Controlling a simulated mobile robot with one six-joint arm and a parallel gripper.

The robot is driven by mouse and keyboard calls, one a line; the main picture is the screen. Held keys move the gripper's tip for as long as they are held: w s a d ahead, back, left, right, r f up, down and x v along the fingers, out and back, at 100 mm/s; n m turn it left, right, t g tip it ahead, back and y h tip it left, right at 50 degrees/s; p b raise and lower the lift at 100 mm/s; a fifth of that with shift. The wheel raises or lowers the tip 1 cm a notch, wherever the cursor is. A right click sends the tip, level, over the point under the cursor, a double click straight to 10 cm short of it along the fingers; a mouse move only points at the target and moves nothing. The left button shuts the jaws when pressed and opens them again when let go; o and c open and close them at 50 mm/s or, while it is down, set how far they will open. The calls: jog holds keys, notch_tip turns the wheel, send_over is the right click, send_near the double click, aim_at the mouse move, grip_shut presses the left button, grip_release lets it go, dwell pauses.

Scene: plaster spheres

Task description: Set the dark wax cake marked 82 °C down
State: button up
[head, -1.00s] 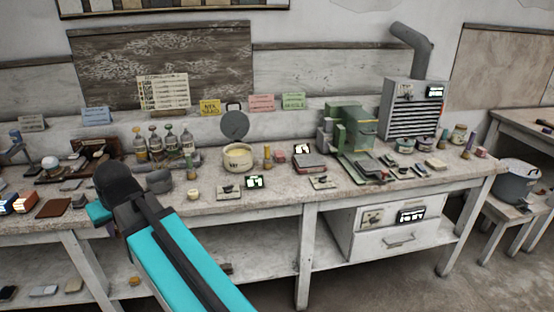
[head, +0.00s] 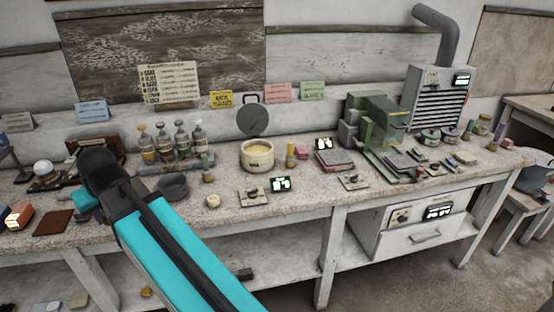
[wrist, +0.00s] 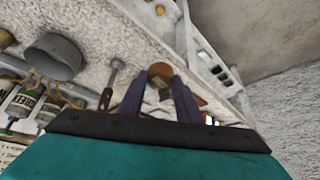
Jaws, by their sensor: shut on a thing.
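My gripper (wrist: 160,84) shows in the wrist view with its two purple fingers close together. It is shut on a small brown, round-edged piece (wrist: 160,70), which I take for the dark wax cake; no 82 °C marking can be read on it. The gripper is over the left part of the bench top (wrist: 100,40), near its front edge; whether the cake touches the bench cannot be told. In the head view the teal hand (head: 86,199) shows beside the black wrist, but the fingers and cake are hidden.
A dark grey bowl (head: 173,187) stands right of the wrist, with several bottles (head: 164,144) behind. A cream pot (head: 257,157), a small display (head: 280,185) and a green machine (head: 375,121) stand further right. A brown flat piece (head: 53,222) lies at the left.

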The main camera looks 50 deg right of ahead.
jog(key=shift+w+a, duration=0.1)
jog(key=shift+w, duration=0.05)
jog(key=shift+d, duration=0.85)
jog(key=s+d+p, duration=0.3)
jog(key=d, duration=1.3)
jog(key=s+d+p, duration=0.3)
jog(key=d, duration=1.2)
jog(key=s+d+f+n+p, duration=0.1)
jog(key=s+d+p, duration=0.5)
jog(key=s+d, duration=1.6)
jog(key=d, duration=0.4)
jog(key=shift+s+d+n+y, duration=0.3)
jog(key=shift+y, duration=0.1)
